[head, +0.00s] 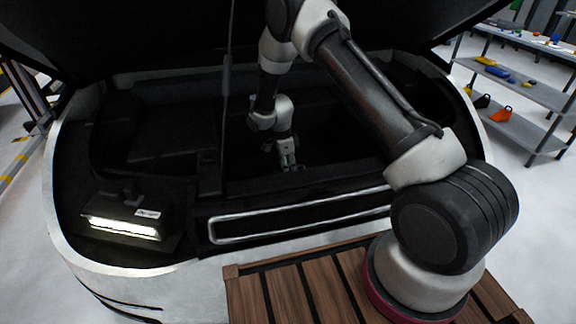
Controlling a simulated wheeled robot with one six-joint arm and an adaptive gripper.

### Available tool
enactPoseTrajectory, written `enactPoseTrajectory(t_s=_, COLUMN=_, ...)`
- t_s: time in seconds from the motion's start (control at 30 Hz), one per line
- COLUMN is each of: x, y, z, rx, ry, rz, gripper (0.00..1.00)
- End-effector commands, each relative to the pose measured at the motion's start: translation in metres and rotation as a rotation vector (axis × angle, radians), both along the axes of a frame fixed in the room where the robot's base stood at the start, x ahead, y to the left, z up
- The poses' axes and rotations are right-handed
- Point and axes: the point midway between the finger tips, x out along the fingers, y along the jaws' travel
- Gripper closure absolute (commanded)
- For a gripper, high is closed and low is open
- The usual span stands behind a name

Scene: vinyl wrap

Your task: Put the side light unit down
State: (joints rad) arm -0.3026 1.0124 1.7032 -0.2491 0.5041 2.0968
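A black light unit with a bright lit strip and a small white label (122,225) sits at the front left corner of the vehicle, and it looks seated in the corner. I cannot tell whether it is the side light unit of the task. My gripper (288,163) points down inside the dark open front compartment, well to the right of that light. The gripper is small and dark in this view. I cannot tell whether its fingers are open or shut, and no held object can be made out.
The vehicle's raised hood (120,30) hangs over the compartment, with a thin upright rod (228,100) left of my arm. A front grille with a bright rim (290,226) lies below. A wooden slatted surface (290,290) is in front. Shelves (525,85) with small coloured objects stand right.

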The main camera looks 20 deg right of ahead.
Motion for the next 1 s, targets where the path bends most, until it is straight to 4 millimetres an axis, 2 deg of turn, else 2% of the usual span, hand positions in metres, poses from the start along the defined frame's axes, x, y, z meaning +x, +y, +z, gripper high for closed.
enactPoseTrajectory(t_s=0.27, x=0.0, y=0.0, z=0.001, rx=0.0, ry=0.0, rz=0.0, gripper=0.64)
enactPoseTrajectory(t_s=0.37, x=0.001, y=0.001, z=0.008, rx=0.0, ry=-0.001, rz=0.0, gripper=0.64)
enactPoseTrajectory(t_s=0.47, x=0.001, y=0.003, z=0.024, rx=0.001, ry=-0.003, rz=-0.001, gripper=0.64)
enactPoseTrajectory(t_s=0.8, x=0.003, y=0.013, z=0.097, rx=0.001, ry=-0.002, rz=0.0, gripper=0.64)
enactPoseTrajectory(t_s=1.0, x=0.003, y=0.016, z=0.118, rx=0.0, ry=0.0, rz=0.0, gripper=0.64)
